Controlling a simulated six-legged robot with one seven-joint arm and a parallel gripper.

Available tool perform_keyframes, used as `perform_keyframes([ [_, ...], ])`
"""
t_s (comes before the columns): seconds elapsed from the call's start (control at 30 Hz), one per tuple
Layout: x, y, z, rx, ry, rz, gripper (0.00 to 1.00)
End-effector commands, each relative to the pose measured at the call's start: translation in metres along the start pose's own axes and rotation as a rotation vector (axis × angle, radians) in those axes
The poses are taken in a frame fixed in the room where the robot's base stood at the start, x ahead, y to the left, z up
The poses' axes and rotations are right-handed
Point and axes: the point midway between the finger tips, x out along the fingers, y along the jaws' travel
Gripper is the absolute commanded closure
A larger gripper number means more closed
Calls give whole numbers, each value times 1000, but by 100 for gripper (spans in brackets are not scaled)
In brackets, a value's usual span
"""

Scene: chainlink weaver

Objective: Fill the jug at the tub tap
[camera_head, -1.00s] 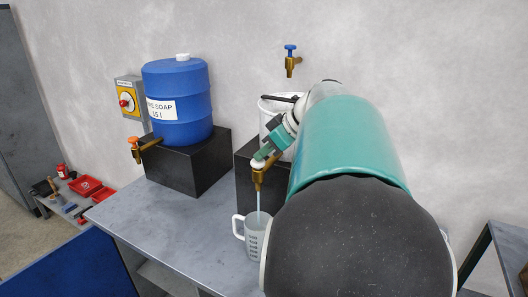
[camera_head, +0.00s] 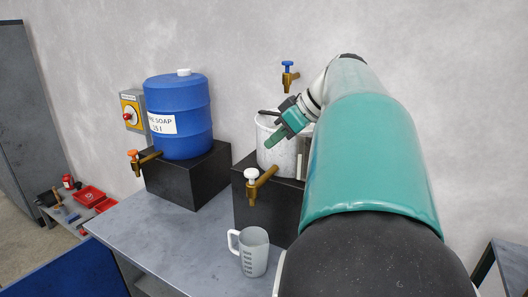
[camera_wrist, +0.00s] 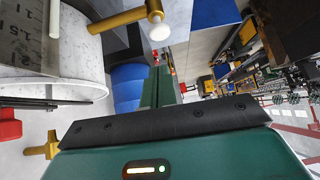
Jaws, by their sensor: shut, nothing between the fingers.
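The jug (camera_head: 253,255), pale grey with a handle on its left and dark scale marks, stands upright on the bench below the tub tap. The brass tub tap (camera_head: 262,185) has a white knob (camera_head: 250,174), and no stream shows at its spout. The white tub (camera_head: 266,150) is partly hidden behind my gripper and arm. My gripper (camera_head: 274,139), with green fingers, is shut and empty above the tap, apart from its knob. The wrist view shows the tap (camera_wrist: 122,18) just ahead of the fingers. I cannot tell how full the jug is.
A blue soap drum (camera_head: 181,115) with an orange-handled tap (camera_head: 146,160) stands on a black block to the left. A blue-handled wall tap (camera_head: 288,75) is above the tub. The bench (camera_head: 180,240) left of the jug is clear. Red trays (camera_head: 90,195) lie farther left.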

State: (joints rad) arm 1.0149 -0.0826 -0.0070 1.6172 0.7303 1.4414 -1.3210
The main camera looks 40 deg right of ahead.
Motion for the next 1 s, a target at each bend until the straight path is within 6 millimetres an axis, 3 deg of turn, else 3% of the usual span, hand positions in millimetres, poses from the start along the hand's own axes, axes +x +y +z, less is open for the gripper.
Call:
perform_keyframes([
  [0.13,-25,-1,-3,-4,0,-1,100],
  [0.3,-40,-1,-3,-4,0,-2,100],
  [1.0,-43,0,-1,-4,0,-3,100],
])
